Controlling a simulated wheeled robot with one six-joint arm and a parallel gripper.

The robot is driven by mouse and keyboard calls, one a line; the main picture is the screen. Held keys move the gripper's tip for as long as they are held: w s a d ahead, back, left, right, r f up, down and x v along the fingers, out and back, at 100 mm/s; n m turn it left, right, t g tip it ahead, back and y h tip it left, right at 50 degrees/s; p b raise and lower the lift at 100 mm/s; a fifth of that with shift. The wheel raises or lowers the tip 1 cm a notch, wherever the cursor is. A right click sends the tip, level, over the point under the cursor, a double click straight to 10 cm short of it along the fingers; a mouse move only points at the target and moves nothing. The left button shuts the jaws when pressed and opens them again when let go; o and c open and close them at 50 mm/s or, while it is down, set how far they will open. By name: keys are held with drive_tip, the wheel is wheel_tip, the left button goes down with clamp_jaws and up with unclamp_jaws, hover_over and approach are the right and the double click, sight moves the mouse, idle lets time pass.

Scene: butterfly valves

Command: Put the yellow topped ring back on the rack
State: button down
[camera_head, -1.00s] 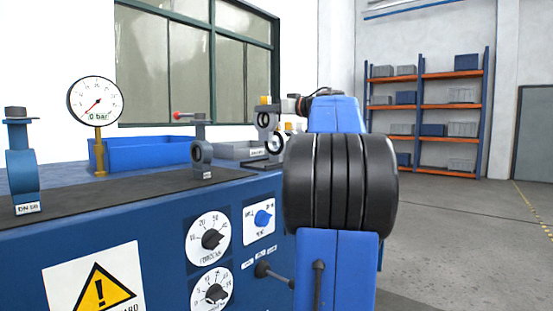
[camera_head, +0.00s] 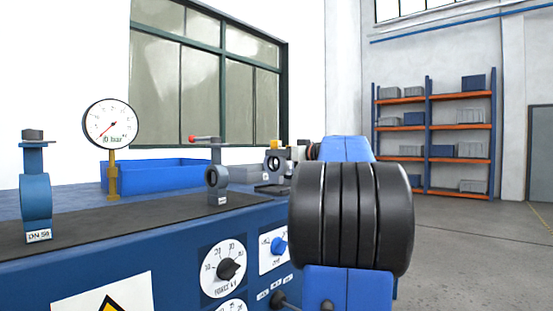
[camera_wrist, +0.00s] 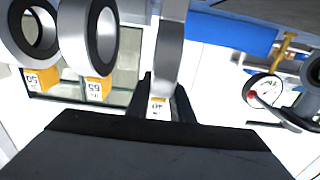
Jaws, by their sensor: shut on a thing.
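In the wrist view, which looks upside down, my gripper (camera_wrist: 166,102) is shut on a grey ring (camera_wrist: 168,62) seen edge-on, at its small labelled top block. Its label seems to read 40, with a trace of yellow beside it. Two more grey rings with yellow tops, a ring marked 65 (camera_wrist: 90,38) and a ring marked 50 (camera_wrist: 33,35), stand beside it, apart from it. In the head view, a yellow top (camera_head: 274,143) over a dark ring shows just left of my arm, which hides most of the gripper. The rack is not clearly made out.
On the blue bench stand a blue valve (camera_head: 36,195), a pressure gauge (camera_head: 110,124), a red-handled valve (camera_head: 216,180) and a blue tray (camera_head: 150,175). A grey box (camera_head: 236,173) lies behind. Shelving (camera_head: 432,135) stands far right beyond open floor.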

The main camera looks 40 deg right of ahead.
drive_tip(key=shift+f, duration=0.75)
drive_tip(key=shift+f, duration=0.15)
drive_tip(key=c, duration=1.6)
unclamp_jaws()
drive_tip(key=shift+o, duration=0.2)
drive_tip(key=shift+s, duration=0.15)
drive_tip(key=s, duration=1.1)
drive_tip(key=shift+s+d, duration=0.35)
drive_tip(key=shift+d, duration=0.1)
